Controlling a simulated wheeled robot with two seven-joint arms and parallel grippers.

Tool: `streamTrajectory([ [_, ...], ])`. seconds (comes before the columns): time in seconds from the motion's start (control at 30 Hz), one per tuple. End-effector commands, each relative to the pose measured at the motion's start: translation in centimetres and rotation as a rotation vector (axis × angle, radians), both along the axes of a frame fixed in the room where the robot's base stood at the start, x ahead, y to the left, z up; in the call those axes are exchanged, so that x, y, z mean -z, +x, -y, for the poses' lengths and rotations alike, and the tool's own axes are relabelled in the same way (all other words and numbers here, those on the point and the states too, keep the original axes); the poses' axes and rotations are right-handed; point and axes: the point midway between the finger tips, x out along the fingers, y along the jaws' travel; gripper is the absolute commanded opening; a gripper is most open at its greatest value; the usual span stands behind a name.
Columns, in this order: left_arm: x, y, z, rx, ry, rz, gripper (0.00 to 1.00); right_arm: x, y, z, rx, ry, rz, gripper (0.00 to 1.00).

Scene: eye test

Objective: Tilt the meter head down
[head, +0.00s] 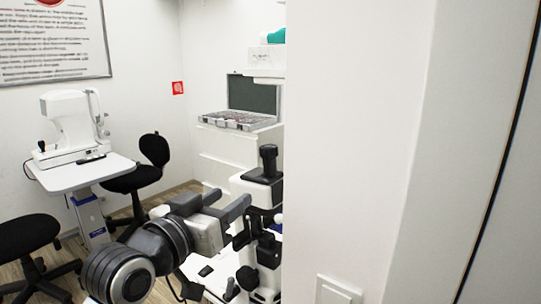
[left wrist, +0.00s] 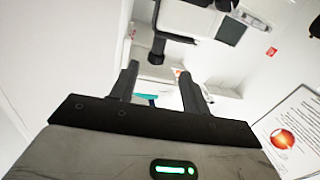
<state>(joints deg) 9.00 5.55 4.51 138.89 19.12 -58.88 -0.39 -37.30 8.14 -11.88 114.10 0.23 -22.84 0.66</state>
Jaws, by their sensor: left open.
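No part is clearly marked as the meter head. A white and black instrument (head: 262,189) with an upright black top piece (head: 268,158) stands near the middle of the head view, its right side cut off by a white wall. My left gripper (head: 232,198) is open just left of the instrument's upper part, and I see nothing held in it. In the left wrist view my left gripper (left wrist: 158,72) has its two dark fingers apart. A dark upright piece (left wrist: 157,48) shows beyond the gap between them; contact cannot be told. My right gripper is not in view.
A white wall (head: 355,140) fills the right of the head view. Another white instrument (head: 72,122) stands on a small table (head: 85,175) at the left. Black chairs (head: 135,178) stand nearby. An open case (head: 237,120) sits on a white cabinet (head: 228,147) behind.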

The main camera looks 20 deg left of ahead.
Motion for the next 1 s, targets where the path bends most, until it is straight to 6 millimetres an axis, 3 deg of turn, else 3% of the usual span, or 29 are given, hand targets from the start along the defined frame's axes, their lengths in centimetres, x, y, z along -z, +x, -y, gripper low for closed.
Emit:
streamTrajectory([
  [0.17,-0.8,1.7,0.2,0.0,-0.006,0.008,0.47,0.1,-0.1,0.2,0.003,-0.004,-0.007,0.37],
  [0.7,-0.7,12.7,2.4,0.0,-0.003,0.007,0.47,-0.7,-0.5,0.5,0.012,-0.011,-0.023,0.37],
  [1.0,-0.5,15.4,2.9,-0.001,-0.002,0.007,0.47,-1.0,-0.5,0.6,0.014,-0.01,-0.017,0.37],
])
